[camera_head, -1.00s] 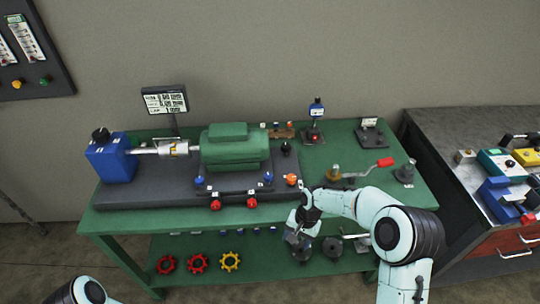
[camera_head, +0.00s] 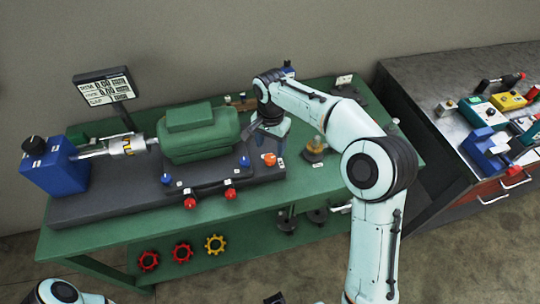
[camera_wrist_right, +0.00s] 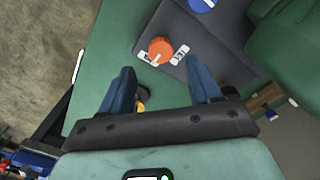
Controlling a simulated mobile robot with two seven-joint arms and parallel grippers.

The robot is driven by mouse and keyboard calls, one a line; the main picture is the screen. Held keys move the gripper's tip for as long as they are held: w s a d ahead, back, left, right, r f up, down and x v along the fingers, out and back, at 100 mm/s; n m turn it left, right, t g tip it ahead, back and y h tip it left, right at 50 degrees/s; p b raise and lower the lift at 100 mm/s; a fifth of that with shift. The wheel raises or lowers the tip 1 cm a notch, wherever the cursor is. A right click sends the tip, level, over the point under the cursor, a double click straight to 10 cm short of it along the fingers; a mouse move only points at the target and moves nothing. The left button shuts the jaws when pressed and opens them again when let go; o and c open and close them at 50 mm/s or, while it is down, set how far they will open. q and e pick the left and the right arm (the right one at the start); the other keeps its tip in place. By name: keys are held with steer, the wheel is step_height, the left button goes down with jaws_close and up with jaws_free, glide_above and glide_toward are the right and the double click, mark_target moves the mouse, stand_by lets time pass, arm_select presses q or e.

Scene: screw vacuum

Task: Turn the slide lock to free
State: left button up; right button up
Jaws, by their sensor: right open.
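The slide lock appears to be the orange knob (camera_head: 269,159) at the right front of the dark machine base. It also shows in the right wrist view (camera_wrist_right: 160,47), with a pale pointer mark and a small white label on either side, too small to read surely. My right gripper (camera_head: 270,132) is above the right end of the base, just behind the knob in the head view. In the wrist view its two blue fingers (camera_wrist_right: 160,75) are apart and empty, with the knob beyond their tips, not touched. My left gripper is out of view; only part of that arm shows.
The green motor (camera_head: 198,132) stands left of the right gripper. Blue knobs (camera_head: 244,161) and red knobs (camera_head: 230,194) line the base front. A brass-topped fixture (camera_head: 316,148) is close on the right. A grey side bench (camera_head: 420,85) holds other devices.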

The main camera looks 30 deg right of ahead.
mark_target(270, 157)
steer(key=shift+f, duration=2.8)
steer(key=c, duration=1.1)
